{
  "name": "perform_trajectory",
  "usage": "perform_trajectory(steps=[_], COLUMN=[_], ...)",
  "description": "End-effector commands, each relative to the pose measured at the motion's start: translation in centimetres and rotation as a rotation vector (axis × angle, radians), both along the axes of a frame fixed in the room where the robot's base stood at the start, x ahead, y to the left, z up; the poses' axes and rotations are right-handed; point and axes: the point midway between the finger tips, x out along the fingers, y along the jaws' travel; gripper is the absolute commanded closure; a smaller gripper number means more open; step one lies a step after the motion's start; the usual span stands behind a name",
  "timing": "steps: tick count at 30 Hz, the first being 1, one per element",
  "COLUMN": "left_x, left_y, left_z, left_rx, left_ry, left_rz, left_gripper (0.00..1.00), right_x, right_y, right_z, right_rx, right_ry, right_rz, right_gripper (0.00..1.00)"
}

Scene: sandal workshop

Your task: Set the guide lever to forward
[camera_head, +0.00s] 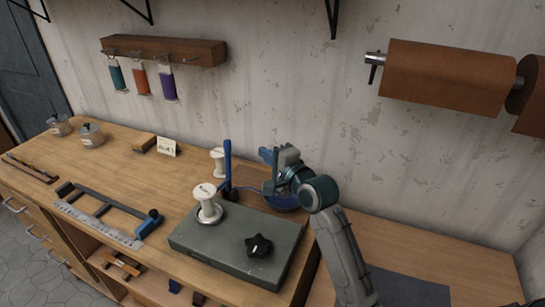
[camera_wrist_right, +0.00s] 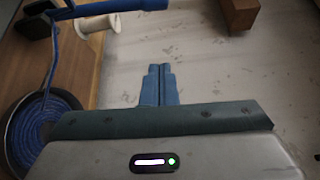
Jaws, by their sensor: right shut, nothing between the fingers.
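The guide lever appears to be the blue upright handle (camera_head: 227,160) behind the grey-green machine box (camera_head: 236,250); its exact setting cannot be told. In the right wrist view a blue bar (camera_wrist_right: 120,8), likely the same lever, crosses the top left. My right gripper (camera_head: 265,155) is beside the lever on its right, apart from it. Its blue fingers also show in the wrist view (camera_wrist_right: 159,84), shut together and empty, below and right of the bar. My left gripper is out of view.
Another white spool (camera_head: 217,158) stands behind. A dark dish with coiled blue cord (camera_wrist_right: 45,130) is close to my right gripper. A blue-ended frame tool (camera_head: 105,215) lies left.

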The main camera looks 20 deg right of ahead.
Motion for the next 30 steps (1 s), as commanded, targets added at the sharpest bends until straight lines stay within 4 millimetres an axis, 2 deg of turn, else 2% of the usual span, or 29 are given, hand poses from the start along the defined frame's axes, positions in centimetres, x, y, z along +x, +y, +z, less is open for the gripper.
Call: perform_trajectory(steps=[1,7,12,18,30], left_x=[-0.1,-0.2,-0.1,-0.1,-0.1], left_y=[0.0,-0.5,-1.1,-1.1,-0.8], left_z=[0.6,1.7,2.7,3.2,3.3], left_rx=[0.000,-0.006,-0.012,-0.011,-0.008], left_ry=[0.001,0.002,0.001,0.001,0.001], left_rz=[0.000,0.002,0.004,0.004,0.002], left_gripper=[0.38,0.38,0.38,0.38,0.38], right_x=[1.2,5.3,5.2,5.2,5.2], right_y=[0.3,1.4,3.7,5.1,5.3], right_z=[0.3,0.0,0.1,0.1,0.0], right_rx=[0.005,0.004,0.005,0.003,0.000], right_ry=[0.002,0.001,0.002,0.001,0.000], right_rz=[0.001,0.002,0.002,0.001,0.000], right_gripper=[1.00,1.00,1.00,1.00,1.00])
